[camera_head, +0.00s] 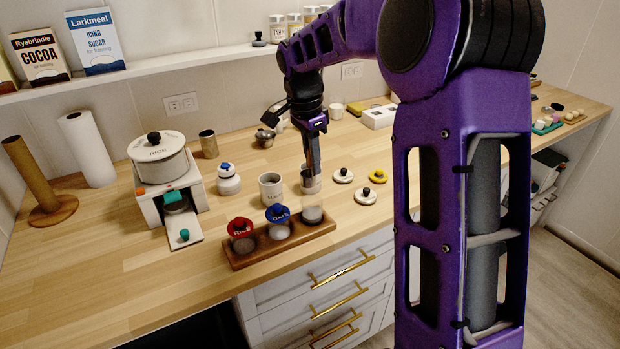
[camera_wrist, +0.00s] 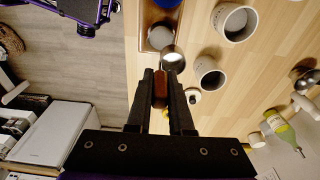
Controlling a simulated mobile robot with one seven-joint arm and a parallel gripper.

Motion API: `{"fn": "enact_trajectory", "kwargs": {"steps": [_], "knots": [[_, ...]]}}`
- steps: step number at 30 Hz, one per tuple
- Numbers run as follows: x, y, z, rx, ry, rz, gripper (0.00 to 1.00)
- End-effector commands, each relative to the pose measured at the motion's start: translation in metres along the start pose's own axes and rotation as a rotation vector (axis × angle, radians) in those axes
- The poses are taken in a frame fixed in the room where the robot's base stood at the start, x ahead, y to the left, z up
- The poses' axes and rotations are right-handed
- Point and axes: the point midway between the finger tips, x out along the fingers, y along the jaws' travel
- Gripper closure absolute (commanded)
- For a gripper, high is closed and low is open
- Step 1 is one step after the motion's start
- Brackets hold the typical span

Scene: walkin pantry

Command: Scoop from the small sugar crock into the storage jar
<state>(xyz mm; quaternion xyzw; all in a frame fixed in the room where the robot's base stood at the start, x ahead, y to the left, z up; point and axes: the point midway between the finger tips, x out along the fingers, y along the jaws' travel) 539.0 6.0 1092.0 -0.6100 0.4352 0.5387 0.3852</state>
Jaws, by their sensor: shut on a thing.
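My gripper (camera_wrist: 160,75) is shut on the brown handle (camera_wrist: 159,88) of a scoop; its round metal bowl (camera_wrist: 172,58) is beside the end of the wooden tray. In the head view my gripper (camera_head: 313,168) is in front of a small pale open crock (camera_head: 311,187), also in the wrist view (camera_wrist: 210,77). An open glass jar (camera_head: 312,215) sits in the tray's right end. Which vessel is the sugar crock is unclear.
The wooden tray (camera_head: 262,258) also holds jars with red (camera_head: 241,228) and blue (camera_head: 277,213) lids. Several loose lids (camera_head: 365,196) lie right of the small crock. The front-left counter is clear.

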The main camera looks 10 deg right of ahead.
Motion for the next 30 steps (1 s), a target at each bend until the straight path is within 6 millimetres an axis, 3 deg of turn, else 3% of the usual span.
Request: {"fn": "enact_trajectory", "kwargs": {"steps": [18,30], "knots": [[-0.036,0.000,-0.004,-0.001,0.000,-0.001,1.00],[-0.038,0.000,-0.004,-0.001,0.000,0.000,1.00]]}}
